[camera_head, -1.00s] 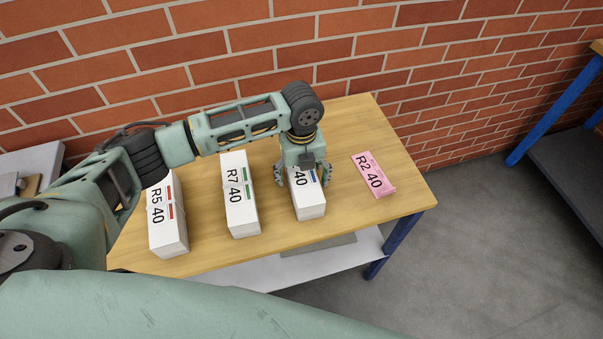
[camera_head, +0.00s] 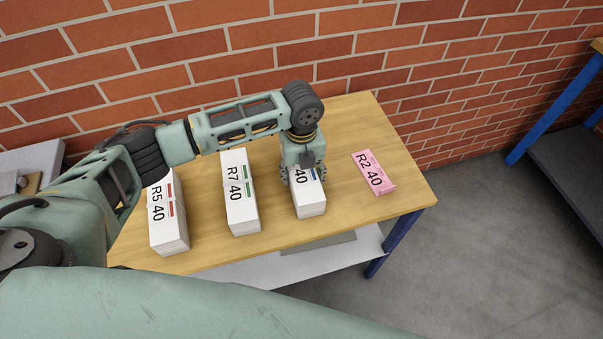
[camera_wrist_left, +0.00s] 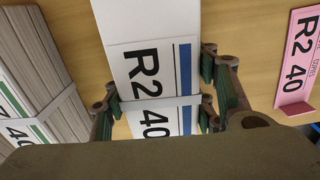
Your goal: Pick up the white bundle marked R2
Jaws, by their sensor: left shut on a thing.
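The white bundle marked R2 40 (camera_head: 309,200) with a blue stripe lies on the wooden table, and its top label is partly hidden by my left gripper in the head view. In the left wrist view the bundle (camera_wrist_left: 150,25) runs between the fingers, its R2 label readable. My left gripper (camera_head: 304,176) is above the bundle with its fingers shut on the bundle's sides; both fingers show in the left wrist view (camera_wrist_left: 158,112). The bundle appears to rest on the table. My right gripper is not in view.
A pink flat piece marked R2 40 (camera_head: 373,172) lies to the right. White bundles marked R7 40 (camera_head: 240,205) and R5 40 (camera_head: 167,225) lie to the left on the wooden table (camera_head: 350,120). A brick wall (camera_head: 400,50) stands behind. A blue-legged bench (camera_head: 555,110) is at far right.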

